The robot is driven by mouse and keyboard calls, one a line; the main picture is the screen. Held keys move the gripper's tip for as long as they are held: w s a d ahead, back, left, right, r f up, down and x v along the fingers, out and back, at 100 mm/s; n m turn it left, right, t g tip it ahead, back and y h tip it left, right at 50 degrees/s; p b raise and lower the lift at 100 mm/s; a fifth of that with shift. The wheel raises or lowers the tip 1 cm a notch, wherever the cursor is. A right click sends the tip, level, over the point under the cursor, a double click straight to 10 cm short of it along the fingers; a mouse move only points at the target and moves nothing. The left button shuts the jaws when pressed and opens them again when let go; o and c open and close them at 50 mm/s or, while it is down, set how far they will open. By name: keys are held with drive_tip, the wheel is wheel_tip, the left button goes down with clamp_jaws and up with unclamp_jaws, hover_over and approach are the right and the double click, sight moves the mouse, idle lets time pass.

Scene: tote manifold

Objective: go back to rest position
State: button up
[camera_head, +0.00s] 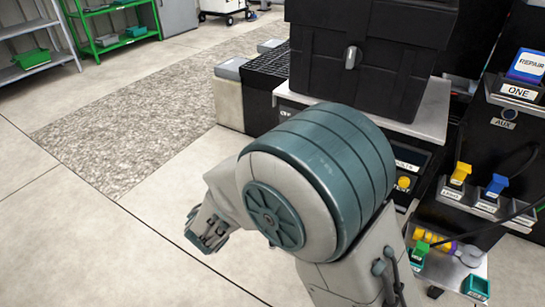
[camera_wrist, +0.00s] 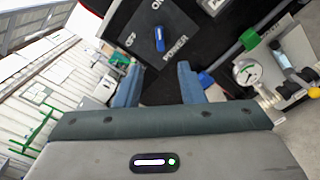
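My arm fills the middle of the head view, with a large grey and teal joint in front. My gripper (camera_head: 208,230) shows to the left of that joint, small and partly hidden by the arm, above the pale floor. In the wrist view its two blue fingers (camera_wrist: 159,78) stand apart with nothing between them. Beyond them, a black panel (camera_wrist: 185,65) carries a blue switch (camera_wrist: 160,38) and a POWER label. The fingers appear apart from the panel.
A black tote (camera_head: 365,55) stands on a bench at the top centre right. A dark station (camera_head: 500,140) with yellow and blue levers (camera_head: 497,184) is at right. Green shelving (camera_head: 115,25) is far left. The floor (camera_head: 80,240) at left is clear.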

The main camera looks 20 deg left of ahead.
idle(0.4)
drive_tip(key=s+d+r+m+g+h+p, duration=0.2)
drive_tip(key=d+r+m+g+p, duration=0.45)
drive_tip(key=d, duration=0.65)
drive_tip(key=s+d+r+m+g+h+p, duration=0.25)
drive_tip(key=d+r+m+g+p, duration=0.45)
drive_tip(key=d, duration=0.6)
drive_tip(key=s+d+r+m+y+p, duration=0.2)
drive_tip(key=s+r+m+y+p, duration=0.2)
drive_tip(key=r+p, duration=0.5)
drive_tip(key=s+d+r+m+g+y+p, duration=0.1)
drive_tip(key=s+d+r+m+y+p, duration=0.1)
drive_tip(key=s+r+m+y+p, duration=0.3)
drive_tip(key=shift+s+d+r+m+p, duration=0.4)
drive_tip(key=shift+s+r+m+p, duration=0.45)
drive_tip(key=shift+r+p, duration=1.5)
drive_tip(key=shift+s+y, duration=0.15)
drive_tip(key=shift+y, duration=0.1)
